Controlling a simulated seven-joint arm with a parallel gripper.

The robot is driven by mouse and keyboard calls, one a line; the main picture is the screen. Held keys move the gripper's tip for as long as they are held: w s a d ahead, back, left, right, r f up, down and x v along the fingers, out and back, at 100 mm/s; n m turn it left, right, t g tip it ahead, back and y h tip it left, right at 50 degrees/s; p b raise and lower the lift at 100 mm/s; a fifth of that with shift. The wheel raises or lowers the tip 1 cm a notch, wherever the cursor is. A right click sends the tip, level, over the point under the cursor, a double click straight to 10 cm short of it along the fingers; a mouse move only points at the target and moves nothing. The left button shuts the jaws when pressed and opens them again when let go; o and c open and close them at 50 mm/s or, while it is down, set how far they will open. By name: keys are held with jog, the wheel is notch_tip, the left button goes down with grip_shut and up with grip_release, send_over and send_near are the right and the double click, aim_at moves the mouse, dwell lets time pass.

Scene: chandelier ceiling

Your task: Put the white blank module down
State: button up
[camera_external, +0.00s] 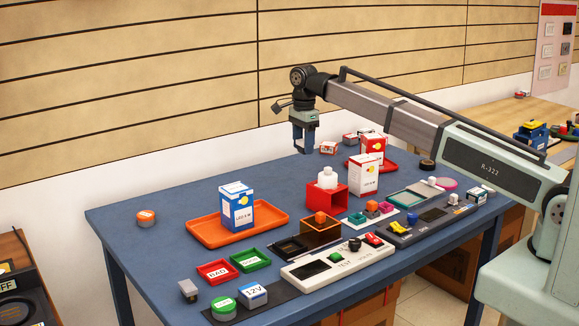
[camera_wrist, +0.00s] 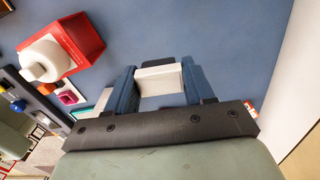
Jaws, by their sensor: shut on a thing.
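My gripper (camera_external: 303,143) is above the far part of the blue table (camera_external: 190,190), left of the red-and-white boxes. In the wrist view, its two blue fingers (camera_wrist: 160,80) are shut on the white blank module (camera_wrist: 159,75), a plain white block held between the fingertips. Bare blue tabletop shows beyond the module in that view. In the external view I cannot make out the module between the fingers. I cannot tell the exact height of the module above the table.
A red open box (camera_external: 327,198) with a white bottle (camera_external: 327,178) stands near the gripper; the box also shows in the wrist view (camera_wrist: 84,38). An orange tray (camera_external: 205,237) holds a blue-and-white carton (camera_external: 236,207). The table's back left is mostly clear. Panels and small modules crowd the front.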

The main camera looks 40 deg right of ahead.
notch_tip(320, 180, up, 4)
jog(key=shift+r, duration=0.2)
jog(key=a, duration=1.5)
jog(key=n, duration=0.1)
send_over(156, 262)
notch_tip(156, 262, down, 5)
jog(key=shift+f, duration=5.2)
jog(key=o, duration=1)
jog(key=shift+f, duration=0.15)
